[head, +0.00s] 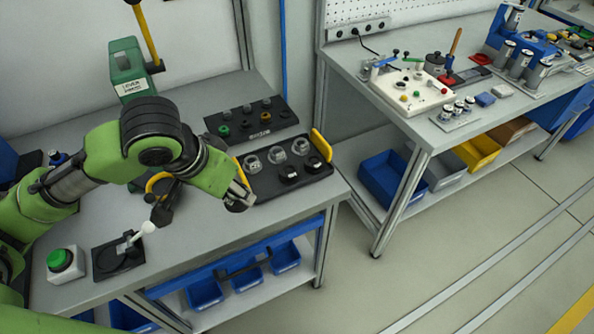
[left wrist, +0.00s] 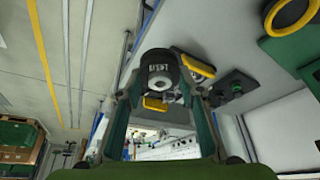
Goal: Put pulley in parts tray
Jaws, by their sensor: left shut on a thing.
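My left gripper (head: 242,193) is shut on a dark round pulley (head: 237,206), held at the front left corner of the black parts tray. In the left wrist view, the pulley (left wrist: 159,70) sits between both fingers, with pale lettering on its side and a light hub. The parts tray (head: 310,188) has yellow end handles and lies on the left bench. It holds grey metal parts at the back and black round parts in front. My forearm and gripper hide its left end. My right gripper is not in view.
A black board (head: 232,117) with coloured knobs stands behind the tray. A green button box (head: 63,263), a black fixture (head: 117,256) and a green lever press (head: 127,70) are on the same bench. Bare bench top lies in front of the tray. A second bench (head: 345,55) stands right, across a gap.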

